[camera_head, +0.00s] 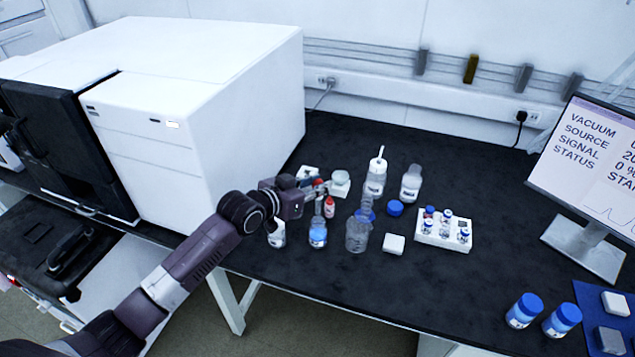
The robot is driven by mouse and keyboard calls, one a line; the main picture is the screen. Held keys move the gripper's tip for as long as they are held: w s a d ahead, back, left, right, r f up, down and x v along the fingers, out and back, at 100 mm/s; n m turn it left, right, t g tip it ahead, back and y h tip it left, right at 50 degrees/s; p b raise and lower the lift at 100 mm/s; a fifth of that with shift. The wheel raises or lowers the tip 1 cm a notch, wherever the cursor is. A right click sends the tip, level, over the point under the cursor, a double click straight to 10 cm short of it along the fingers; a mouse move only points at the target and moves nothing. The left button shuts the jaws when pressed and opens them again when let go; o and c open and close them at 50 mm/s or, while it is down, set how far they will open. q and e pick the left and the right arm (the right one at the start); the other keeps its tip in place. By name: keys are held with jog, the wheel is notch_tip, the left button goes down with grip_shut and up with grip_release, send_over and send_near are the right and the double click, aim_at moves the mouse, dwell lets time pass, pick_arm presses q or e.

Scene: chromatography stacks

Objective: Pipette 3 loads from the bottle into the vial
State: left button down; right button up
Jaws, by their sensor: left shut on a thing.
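My left gripper (318,188) is shut around a small red-topped thing, seemingly the pipette, above a clear bottle with blue liquid (318,235). The pipette's lower part is too small to make out, so I cannot tell whether its tip is inside the bottle. I cannot tell which vial is the task's own. My right gripper is not in view.
A small red-and-white bottle (329,208), a clear vessel (357,236), a wash bottle (375,181) and another clear bottle (410,186) stand near the gripper. A blue cap (395,208) and a white block (393,244) lie nearby. A large white instrument (210,120) stands left.

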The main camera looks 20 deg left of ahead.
aim_at(318, 213)
pick_arm(q)
jog(key=shift+f+b, duration=2.8)
jog(key=shift+f, duration=1.8)
jog(key=c, duration=2.2)
grip_release()
jog(key=shift+c, duration=0.2)
jog(key=shift+r, duration=0.15)
jog(key=shift+r+p, duration=0.5)
jog(key=shift+p, duration=0.15)
notch_tip(318, 213, up, 11)
jog(key=p, duration=1)
jog(key=shift+r+p, duration=0.1)
jog(key=shift+p, duration=0.2)
